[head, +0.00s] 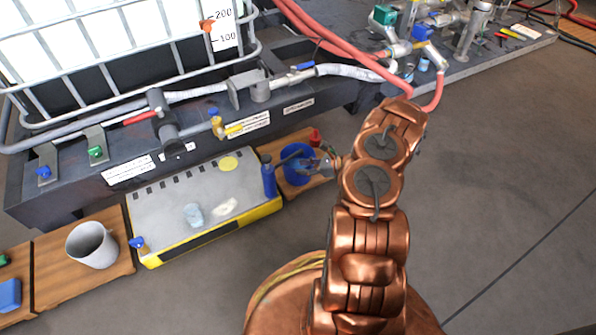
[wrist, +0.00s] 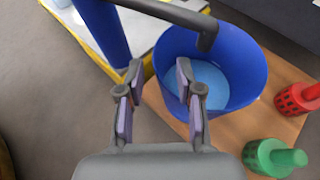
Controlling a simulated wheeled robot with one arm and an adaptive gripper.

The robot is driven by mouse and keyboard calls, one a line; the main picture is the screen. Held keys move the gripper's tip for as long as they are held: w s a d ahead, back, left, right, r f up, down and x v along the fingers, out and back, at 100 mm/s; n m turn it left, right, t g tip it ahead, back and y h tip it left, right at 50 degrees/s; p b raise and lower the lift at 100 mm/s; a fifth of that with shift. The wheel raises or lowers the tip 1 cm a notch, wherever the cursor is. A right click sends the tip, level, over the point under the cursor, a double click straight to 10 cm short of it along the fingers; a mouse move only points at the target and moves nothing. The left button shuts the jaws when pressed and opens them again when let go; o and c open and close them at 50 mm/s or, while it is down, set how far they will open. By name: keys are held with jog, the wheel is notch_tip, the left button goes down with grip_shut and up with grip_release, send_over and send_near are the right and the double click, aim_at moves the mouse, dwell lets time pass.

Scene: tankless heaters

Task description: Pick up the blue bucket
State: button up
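The blue bucket (head: 297,174) stands on a wooden board beside the grey and yellow platform. My gripper (head: 325,164) is at the right side of the bucket in the head view. In the wrist view my gripper (wrist: 160,72) is open, its two fingers apart. The bucket's near left wall appears between them, the right finger overlapping the bucket's inside. Contact cannot be told.
A blue bottle (head: 269,180) stands on the platform's (head: 170,212) corner close to the bucket. A red item (wrist: 296,98) and a green item (wrist: 275,157) are near the bucket. A white bucket (head: 92,245) stands left. Pipes and a tank frame lie behind; floor at right is clear.

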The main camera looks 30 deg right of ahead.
jog(key=shift+x, duration=1.25)
jog(key=shift+c, duration=0.2)
grip_shut()
